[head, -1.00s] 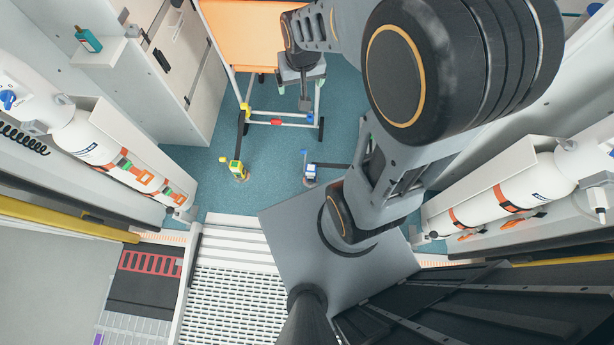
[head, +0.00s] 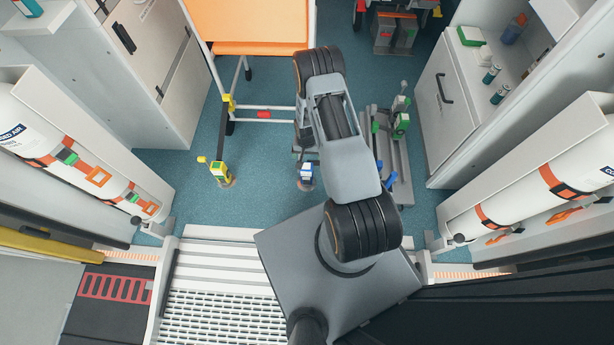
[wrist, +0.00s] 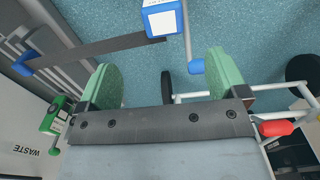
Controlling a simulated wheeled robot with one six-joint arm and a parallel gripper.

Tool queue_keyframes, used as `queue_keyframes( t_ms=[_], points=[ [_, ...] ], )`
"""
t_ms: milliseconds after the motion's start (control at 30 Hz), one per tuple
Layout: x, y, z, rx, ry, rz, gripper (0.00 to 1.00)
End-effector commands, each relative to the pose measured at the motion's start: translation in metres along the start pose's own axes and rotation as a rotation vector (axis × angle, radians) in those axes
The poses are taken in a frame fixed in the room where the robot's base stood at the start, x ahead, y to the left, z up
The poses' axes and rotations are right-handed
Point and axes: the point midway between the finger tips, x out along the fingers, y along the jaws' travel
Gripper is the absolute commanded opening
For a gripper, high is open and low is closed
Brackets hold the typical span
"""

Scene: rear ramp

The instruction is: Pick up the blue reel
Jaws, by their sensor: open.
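The blue reel (head: 306,173) stands on the teal floor, just past the end of the ramp, partly hidden by my arm in the head view. In the wrist view the blue reel (wrist: 162,20) is at the top edge, a blue box with a white face, a dark strap running left and a blue lever at its right. My gripper (wrist: 160,75) shows two green finger pads, apart and empty. The reel lies beyond the fingertips, not between them. In the head view my fingers are hidden behind the arm.
A yellow reel (head: 219,172) stands to the left. A green reel (head: 402,123) is by a grey rail frame at right. An orange stretcher (head: 248,22) with a white frame is behind. Gas cylinders (head: 85,165) line the side wall. Teal floor is free between the yellow and blue reels.

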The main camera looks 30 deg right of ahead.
Motion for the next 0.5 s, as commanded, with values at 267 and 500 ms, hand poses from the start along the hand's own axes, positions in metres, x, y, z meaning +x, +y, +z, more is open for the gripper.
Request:
queue_keyframes(
  t_ms=[267, 500],
  points=[
    [0.055, 0.001, 0.001, 0.001, -0.003, 0.000, 0.92],
    [0.074, 0.000, 0.001, 0.001, -0.002, 0.000, 0.92]
  ],
)
